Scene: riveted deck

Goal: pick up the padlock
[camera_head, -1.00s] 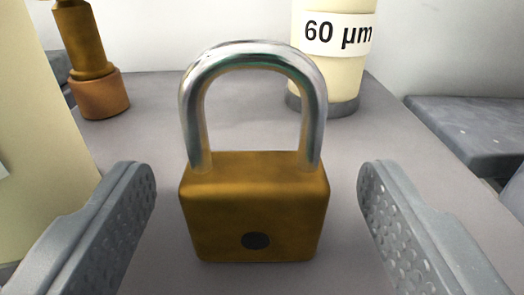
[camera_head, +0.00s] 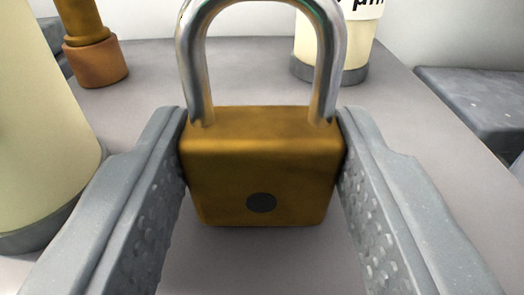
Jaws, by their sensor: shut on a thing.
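The padlock (camera_head: 262,165) has a brass-coloured body with a dark round spot low on its front and a silver shackle. It stands upright on a grey surface in the middle of the view. The top of the shackle is cut off by the picture edge. My gripper (camera_head: 262,140) is shut on the padlock body, one finger against each side. The padlock's underside seems to be at the surface; I cannot see any gap below it.
A cream cylinder (camera_head: 40,130) with a grey base stands close at the left. A brown and copper-coloured object (camera_head: 95,62) is at the back left. A labelled cream cylinder (camera_head: 345,45) stands behind the padlock. A grey block (camera_head: 480,105) lies beyond the surface's right edge.

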